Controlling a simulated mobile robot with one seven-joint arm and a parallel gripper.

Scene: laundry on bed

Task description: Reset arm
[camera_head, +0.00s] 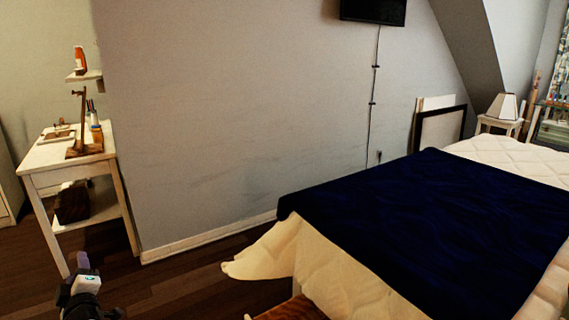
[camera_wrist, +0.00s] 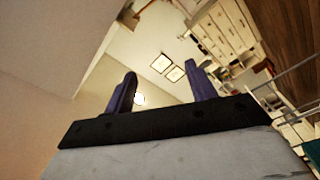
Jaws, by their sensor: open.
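My gripper (camera_wrist: 160,92) is open in the wrist view, with its two purple fingers spread apart and nothing between them. The wrist view looks past the fingers to the far wall and ceiling. In the head view, part of my arm's end shows at the lower left, with one purplish finger (camera_head: 83,262) pointing up. It is apart from the bed and in front of the white side table. No laundry is in my gripper.
A bed with a dark blue blanket (camera_head: 440,220) and a cream quilt fills the right. A white side table (camera_head: 50,155) stands at the left against the wall. Wooden floor (camera_head: 185,285) is clear between them. A drawer unit (camera_wrist: 222,35) shows in the wrist view.

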